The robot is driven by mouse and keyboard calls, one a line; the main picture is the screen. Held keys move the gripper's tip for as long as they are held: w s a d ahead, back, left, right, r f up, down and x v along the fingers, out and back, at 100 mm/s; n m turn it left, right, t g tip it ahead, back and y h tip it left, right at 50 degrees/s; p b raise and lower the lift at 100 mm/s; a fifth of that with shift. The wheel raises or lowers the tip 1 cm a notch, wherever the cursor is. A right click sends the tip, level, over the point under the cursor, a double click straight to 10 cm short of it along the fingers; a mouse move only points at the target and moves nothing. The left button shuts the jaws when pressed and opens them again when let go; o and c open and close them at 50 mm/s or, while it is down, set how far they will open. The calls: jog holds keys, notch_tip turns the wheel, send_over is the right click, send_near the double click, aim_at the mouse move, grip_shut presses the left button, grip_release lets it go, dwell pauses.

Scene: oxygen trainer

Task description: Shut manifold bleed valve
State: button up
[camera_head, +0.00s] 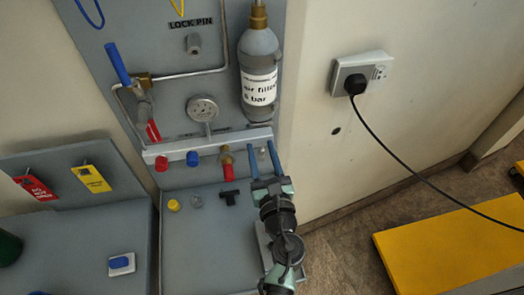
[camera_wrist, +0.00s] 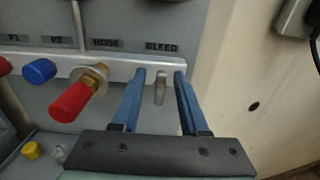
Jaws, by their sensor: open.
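The bleed valve is a small grey metal lever (camera_wrist: 160,90) under the BLEED label (camera_wrist: 162,47) at the right end of the pale manifold bar (camera_wrist: 118,66). The lever points outward and down from the bar in the wrist view. My gripper (camera_wrist: 160,74) is open, with one blue finger on each side of the lever. Gaps show between lever and fingers, so it is not gripped. In the head view my gripper (camera_head: 261,148) reaches the right end of the manifold (camera_head: 178,150), and the valve is mostly hidden between the fingers.
Left of the valve are a red hose fitting with brass collar (camera_wrist: 80,95) and a blue cap (camera_wrist: 40,71). A gauge (camera_head: 202,108) and a labelled bottle (camera_head: 259,65) are above. Yellow cap (camera_head: 173,205) and black tee piece (camera_head: 229,198) lie below. A wall socket (camera_head: 360,75) is at right.

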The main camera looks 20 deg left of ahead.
grip_shut()
